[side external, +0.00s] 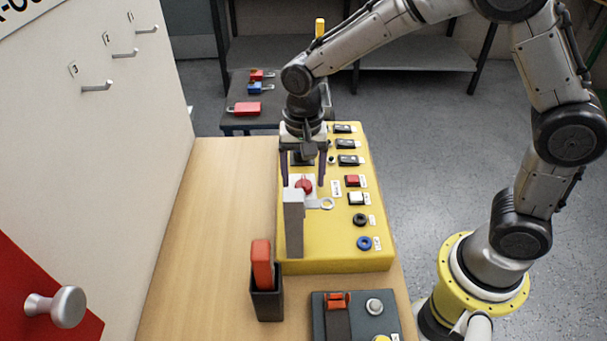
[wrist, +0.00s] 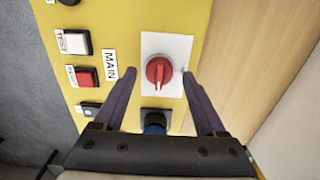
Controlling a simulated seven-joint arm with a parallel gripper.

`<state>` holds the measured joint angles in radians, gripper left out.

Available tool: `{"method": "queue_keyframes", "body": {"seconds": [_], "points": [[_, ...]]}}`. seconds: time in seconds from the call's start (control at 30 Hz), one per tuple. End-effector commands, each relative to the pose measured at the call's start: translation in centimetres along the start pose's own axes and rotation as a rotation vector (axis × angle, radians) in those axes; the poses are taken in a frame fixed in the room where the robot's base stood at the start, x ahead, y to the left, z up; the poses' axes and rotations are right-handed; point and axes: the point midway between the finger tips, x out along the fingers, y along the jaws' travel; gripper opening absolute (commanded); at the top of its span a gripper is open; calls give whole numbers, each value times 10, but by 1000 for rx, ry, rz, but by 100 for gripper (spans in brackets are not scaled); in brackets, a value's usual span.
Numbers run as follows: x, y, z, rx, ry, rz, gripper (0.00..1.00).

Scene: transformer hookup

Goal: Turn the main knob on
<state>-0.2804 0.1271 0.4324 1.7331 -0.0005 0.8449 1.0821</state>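The main knob is a red rotary knob (wrist: 160,72) on a white plate (wrist: 178,48), beside a "MAIN" label (wrist: 109,66) on the yellow panel. In the wrist view its ridge points down toward my gripper. The knob also shows in the side view (side external: 304,186), partly hidden. My gripper (wrist: 158,82) is open, with its two dark fingers spread to either side of the knob and apart from it. In the side view my gripper (side external: 303,184) points down over the panel. The height of the fingertips above the panel is hard to tell.
The yellow panel (side external: 335,262) carries several switches and buttons, including a red button (side external: 353,181) and a white one (side external: 357,198). A grey upright post (side external: 294,225) stands close in front of the knob. A black holder (side external: 267,303) holds an orange-red item (side external: 262,263). The wooden table (side external: 215,220) is clear at left.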

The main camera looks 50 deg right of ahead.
Motion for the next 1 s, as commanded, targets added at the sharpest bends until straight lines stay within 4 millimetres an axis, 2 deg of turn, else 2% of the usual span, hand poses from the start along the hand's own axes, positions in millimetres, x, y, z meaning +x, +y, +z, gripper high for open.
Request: {"method": "queue_keyframes", "body": {"seconds": [0.27,0.43,0.57,0.8,1.0], "points": [[1,1,0,-1,-2,3,75],[-11,0,0,-1,0,-1,75],[-34,0,0,-1,1,-3,75],[-87,0,0,-1,2,-3,75],[-120,0,0,0,0,0,75]]}}
